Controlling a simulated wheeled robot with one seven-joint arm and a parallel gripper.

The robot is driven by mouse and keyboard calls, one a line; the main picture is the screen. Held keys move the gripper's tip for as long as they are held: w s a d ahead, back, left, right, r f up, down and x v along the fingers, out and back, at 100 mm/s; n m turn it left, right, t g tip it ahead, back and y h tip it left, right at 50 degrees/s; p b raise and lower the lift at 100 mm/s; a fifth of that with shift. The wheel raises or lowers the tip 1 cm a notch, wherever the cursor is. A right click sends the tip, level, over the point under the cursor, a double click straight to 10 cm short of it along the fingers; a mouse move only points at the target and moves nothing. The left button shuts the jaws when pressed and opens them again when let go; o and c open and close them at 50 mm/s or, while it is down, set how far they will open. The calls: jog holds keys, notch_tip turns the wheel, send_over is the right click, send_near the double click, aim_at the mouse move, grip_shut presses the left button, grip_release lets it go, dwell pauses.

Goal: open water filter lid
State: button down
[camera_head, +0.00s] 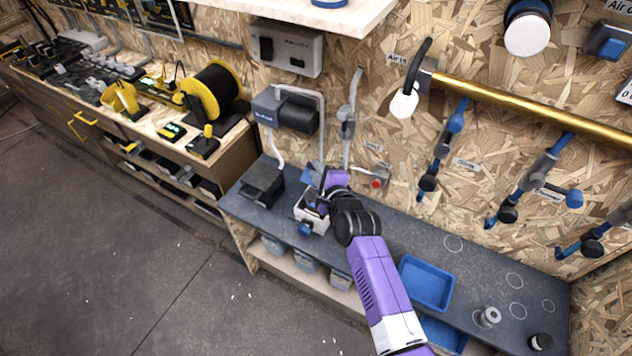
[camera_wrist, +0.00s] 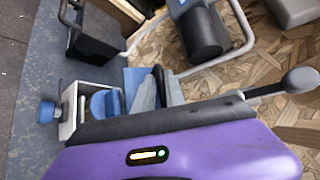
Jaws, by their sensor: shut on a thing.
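The water filter looks like a small white, open-topped box (camera_head: 303,216) on the dark bench, with a blue knob (camera_head: 304,229) at its front. In the wrist view the box (camera_wrist: 68,118) shows its blue knob (camera_wrist: 46,112) and a round blue part (camera_wrist: 104,103) inside. A flat blue panel (camera_wrist: 133,78), seemingly its lid, stands raised at the box's far side. My gripper (camera_head: 323,203) is over the right side of the box. In the wrist view its grey fingers (camera_wrist: 155,92) are shut by the blue panel, seemingly on its edge; the exact contact is hidden.
A black open-topped container (camera_head: 262,186) stands left of the box. A grey pump-like unit (camera_head: 292,110) and a vertical pipe (camera_head: 347,125) are on the wall behind. A blue tray (camera_head: 426,284) lies on the bench at right. The bench between them is mostly clear.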

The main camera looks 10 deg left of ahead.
jog(key=w, duration=0.1)
jog(key=w+d+m+g+b, duration=0.1)
jog(key=w, duration=0.1)
jog(key=w+r+g, duration=0.1)
jog(key=shift+w+d, duration=0.15)
jog(key=shift+w, duration=0.1)
jog(key=shift+w+d+f+m+b, duration=0.1)
jog(key=shift+w+m+b, duration=0.2)
jog(key=shift+w+b, duration=0.1)
jog(key=shift+w+d+f+b, duration=0.1)
jog(key=shift+w+d+b, duration=0.15)
jog(key=shift+w+b, duration=0.4)
jog(key=shift+w+d+b, duration=0.25)
jog(key=shift+w+b, duration=0.15)
jog(key=shift+w, duration=0.3)
jog(key=c, duration=1.8)
grip_release()
jog(key=shift+a, duration=0.1)
jog(key=shift+o, duration=0.2)
jog(key=shift+f, duration=0.1)
jog(key=shift+d, duration=0.25)
